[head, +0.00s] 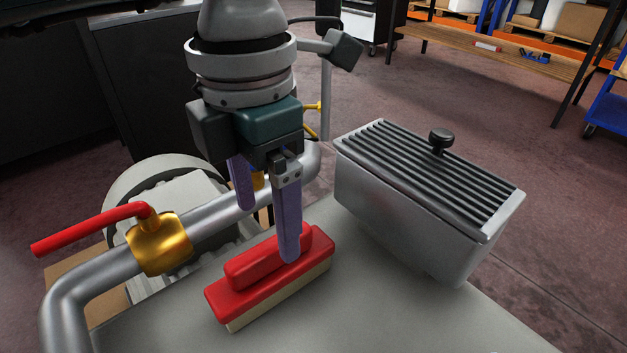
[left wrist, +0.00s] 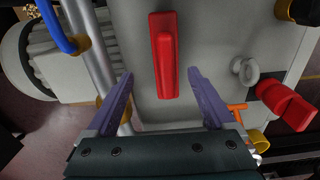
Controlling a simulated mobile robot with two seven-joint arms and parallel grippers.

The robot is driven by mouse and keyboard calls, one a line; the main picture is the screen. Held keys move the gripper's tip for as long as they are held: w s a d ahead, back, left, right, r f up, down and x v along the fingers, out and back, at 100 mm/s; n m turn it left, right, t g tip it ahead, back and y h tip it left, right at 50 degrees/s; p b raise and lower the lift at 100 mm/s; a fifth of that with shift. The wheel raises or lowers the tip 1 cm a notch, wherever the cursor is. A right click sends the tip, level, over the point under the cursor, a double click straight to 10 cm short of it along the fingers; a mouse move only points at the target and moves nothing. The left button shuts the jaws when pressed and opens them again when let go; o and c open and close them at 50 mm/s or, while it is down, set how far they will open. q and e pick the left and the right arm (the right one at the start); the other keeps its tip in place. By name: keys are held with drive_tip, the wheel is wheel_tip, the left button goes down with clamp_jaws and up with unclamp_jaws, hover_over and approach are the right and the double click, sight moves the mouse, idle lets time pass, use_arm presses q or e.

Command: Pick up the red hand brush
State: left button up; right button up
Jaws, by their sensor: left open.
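The red hand brush (head: 265,278) lies on the grey table top (head: 385,315) with its pale bristles down and its raised red grip up. My left gripper (head: 266,232) is open above the brush, its purple fingers pointing down. One finger hides part of the grip's right end in the head view. In the left wrist view the brush (left wrist: 164,55) runs lengthwise, its lower end in the gap between the open fingertips (left wrist: 160,74). Nothing is held. I cannot tell the exact height of the fingertips over the brush. My right gripper is not in view.
A grey metal box with a ribbed top and black knob (head: 430,195) stands right of the brush. A metal pipe (head: 85,285) with a brass valve (head: 160,245) and red lever (head: 90,228) runs close on the left. The table's front middle is clear.

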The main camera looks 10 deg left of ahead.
sight(272, 264)
use_arm(q)
drive_tip(key=f, duration=0.2)
drive_tip(key=f+b, duration=0.1)
drive_tip(key=f, duration=0.2)
drive_tip(key=s+f+b, duration=0.1)
drive_tip(key=f, duration=0.1)
drive_tip(key=shift+d+f, duration=0.25)
drive_tip(key=shift+f, duration=0.05)
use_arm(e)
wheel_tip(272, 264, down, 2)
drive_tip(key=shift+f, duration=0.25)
use_arm(q)
drive_tip(key=shift+r, duration=0.1)
drive_tip(key=shift+c, duration=0.5)
clamp_jaws()
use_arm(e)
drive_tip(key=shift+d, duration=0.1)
